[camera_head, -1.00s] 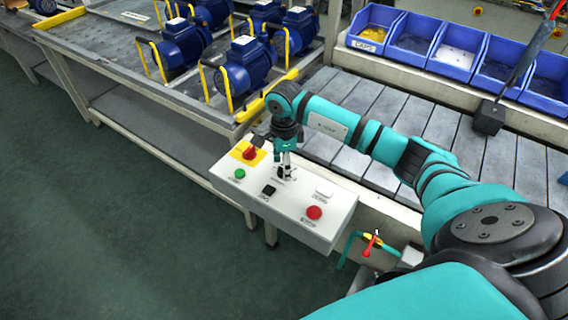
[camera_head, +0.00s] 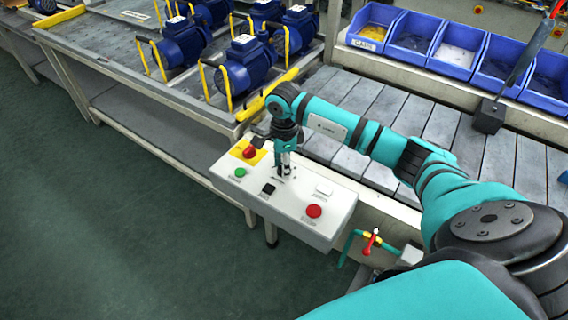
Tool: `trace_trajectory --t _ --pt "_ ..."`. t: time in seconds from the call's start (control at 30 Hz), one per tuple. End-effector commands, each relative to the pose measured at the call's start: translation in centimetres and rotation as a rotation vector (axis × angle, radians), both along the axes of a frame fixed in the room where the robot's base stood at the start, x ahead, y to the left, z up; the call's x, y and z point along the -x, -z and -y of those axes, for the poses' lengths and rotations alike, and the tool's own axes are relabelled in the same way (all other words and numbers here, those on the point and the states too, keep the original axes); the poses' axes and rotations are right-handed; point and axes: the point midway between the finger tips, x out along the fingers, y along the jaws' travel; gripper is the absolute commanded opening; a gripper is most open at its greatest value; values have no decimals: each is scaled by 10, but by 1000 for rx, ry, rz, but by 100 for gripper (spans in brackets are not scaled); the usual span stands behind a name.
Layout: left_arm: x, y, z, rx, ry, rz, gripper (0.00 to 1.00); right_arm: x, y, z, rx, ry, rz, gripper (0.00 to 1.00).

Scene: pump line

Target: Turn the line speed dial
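A light grey control box (camera_head: 319,232) stands at the front of the line. On its top are a red knob on a yellow plate (camera_head: 249,152), a green button (camera_head: 240,172), a black switch (camera_head: 268,189), a white button or label (camera_head: 324,189) and a red button (camera_head: 313,211). My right gripper (camera_head: 286,172) points down at the back middle of the panel, with its fingertips at the panel surface. The dial is not clearly visible; the gripper covers that spot. I cannot tell if the fingers are closed on it. My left gripper is not in view.
A table (camera_head: 135,107) with several blue pumps (camera_head: 245,66) stands behind left. Blue bins (camera_head: 456,50) line the back right above a slatted conveyor (camera_head: 440,125). A red-handled valve (camera_head: 370,241) sits beside the box.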

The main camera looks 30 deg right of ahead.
Motion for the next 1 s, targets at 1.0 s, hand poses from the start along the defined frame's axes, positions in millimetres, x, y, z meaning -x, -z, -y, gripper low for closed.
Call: trace_trajectory --t 1.0 --pt "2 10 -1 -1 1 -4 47 -1 -2 1 1 784 5 0"
